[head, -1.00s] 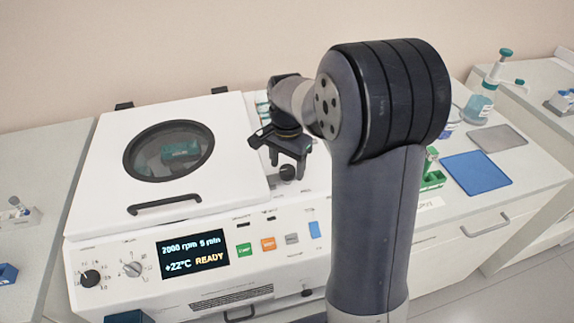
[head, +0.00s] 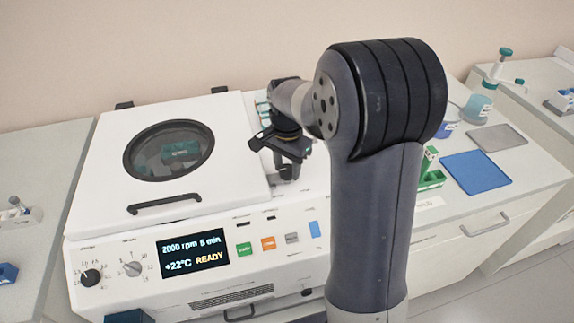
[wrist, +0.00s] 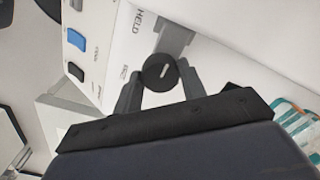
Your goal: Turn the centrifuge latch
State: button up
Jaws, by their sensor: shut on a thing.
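The centrifuge (head: 110,200) is a white box with its lid (head: 95,165) closed and a round window in it. Its latch is a round black knob (wrist: 160,72) with a light slot mark, seen in the wrist view beside a grey block and the lettering "HELD". My gripper (wrist: 158,80) has its two fingers on either side of the knob and is shut on it. In the head view my gripper (head: 287,168) is at the right of the lid, and its fingers mostly hide the knob.
The display (head: 193,250) reads READY, with several coloured buttons to its right. A green rack (head: 431,178), a blue mat (head: 476,170) and a grey mat (head: 497,138) lie on the right bench. Teal-capped tubes (wrist: 290,115) are near my gripper.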

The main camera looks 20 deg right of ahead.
jog(key=shift+n, duration=0.4)
jog(key=n, duration=0.4)
jog(key=shift+p, duration=0.35)
jog(key=n, duration=0.9)
jog(key=shift+p, duration=0.35)
jog(key=shift+d+n, duration=0.1)
jog(key=shift+n, duration=2.1)
jog(key=o, duration=1)
